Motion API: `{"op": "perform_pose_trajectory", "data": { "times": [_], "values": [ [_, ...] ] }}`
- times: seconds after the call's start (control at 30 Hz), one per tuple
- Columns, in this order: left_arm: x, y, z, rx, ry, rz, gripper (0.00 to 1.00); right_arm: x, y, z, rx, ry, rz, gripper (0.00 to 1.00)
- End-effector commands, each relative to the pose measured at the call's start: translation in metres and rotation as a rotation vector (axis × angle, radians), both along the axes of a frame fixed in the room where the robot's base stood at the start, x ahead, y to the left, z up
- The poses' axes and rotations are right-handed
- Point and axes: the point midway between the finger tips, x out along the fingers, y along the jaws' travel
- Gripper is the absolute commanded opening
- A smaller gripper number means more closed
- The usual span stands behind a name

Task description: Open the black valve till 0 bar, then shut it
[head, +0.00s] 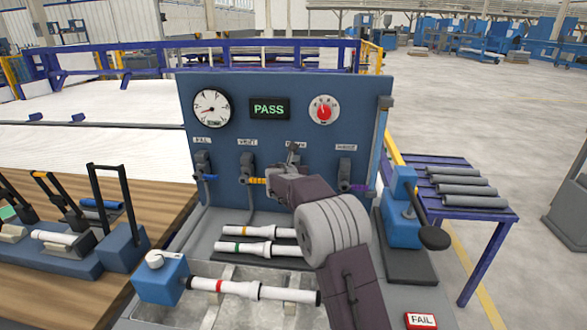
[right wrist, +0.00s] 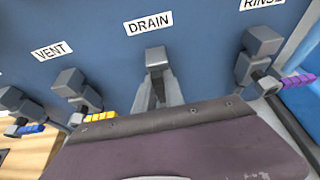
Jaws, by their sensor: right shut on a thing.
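The black valve (head: 294,147) is the one under the DRAIN label on the blue panel; its grey body also shows in the right wrist view (right wrist: 156,57). My right gripper (head: 279,170) reaches up to it and is shut on its handle, which the fingers (right wrist: 158,94) mostly hide. The handle's exact angle cannot be told. The round pressure gauge (head: 211,109) is at the panel's upper left; its needle points left and slightly down, and its figures are too small to read. My left gripper is not in view.
The blue-handled valve (head: 204,165) and yellow-handled VENT valve (head: 247,166) are to the left, the purple-handled RINSE valve (head: 345,175) close on the right. A display (head: 269,109) reads PASS. White pipes (head: 240,289) lie in front; a blue press (head: 402,210) stands right.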

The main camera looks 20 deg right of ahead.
Motion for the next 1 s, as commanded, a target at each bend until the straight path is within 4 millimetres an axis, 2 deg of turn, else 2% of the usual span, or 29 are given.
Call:
{"op": "perform_pose_trajectory", "data": {
  "times": [0.27,0.3,0.37,0.4,0.73,1.0],
  "values": [
    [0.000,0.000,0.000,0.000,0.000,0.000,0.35,0.000,0.000,-0.002,-0.003,0.005,0.002,0.00],
    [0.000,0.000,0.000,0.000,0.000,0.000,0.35,0.000,0.000,-0.002,-0.003,0.005,0.002,0.16],
    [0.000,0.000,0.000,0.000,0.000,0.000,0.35,0.000,0.000,-0.002,-0.003,0.005,0.002,0.33],
    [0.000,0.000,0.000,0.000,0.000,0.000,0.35,0.000,0.000,-0.002,-0.003,0.004,0.002,0.35],
    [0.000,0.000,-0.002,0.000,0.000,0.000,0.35,-0.004,0.003,0.002,-0.001,0.000,0.003,0.35],
    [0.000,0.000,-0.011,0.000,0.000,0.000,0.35,-0.048,0.031,0.023,-0.002,0.000,0.004,0.35]
  ]
}}
